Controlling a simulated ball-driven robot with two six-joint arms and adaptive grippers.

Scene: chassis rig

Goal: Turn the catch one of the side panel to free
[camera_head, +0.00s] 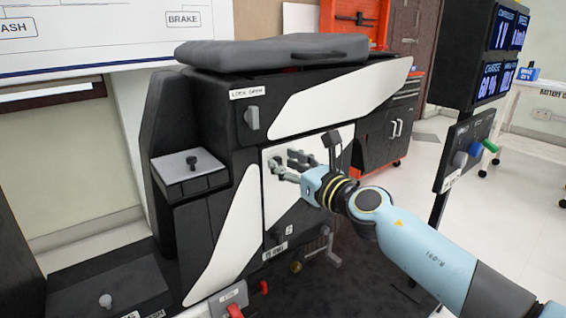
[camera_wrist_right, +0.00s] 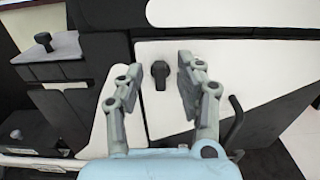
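The side panel (camera_head: 282,212) is a white plate on the black chassis rig, left of centre in the head view. It also shows in the right wrist view (camera_wrist_right: 165,118). A small dark catch (camera_wrist_right: 160,74) stands out from the panel in the right wrist view. My right gripper (camera_head: 282,162) is in front of the upper part of the panel. In the right wrist view my right gripper (camera_wrist_right: 155,78) is open, with one finger on each side of the catch and a gap to both. In the head view the fingers largely hide the catch. My left gripper is not in view.
A grey lever (camera_head: 252,118) sits above the panel under a "LOCK OPEN" label. A dark knob (camera_head: 280,235) and a crank handle (camera_head: 328,247) are low on the rig. A grey box (camera_head: 190,170) with a knob is at left. A control post (camera_head: 462,150) stands at right.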

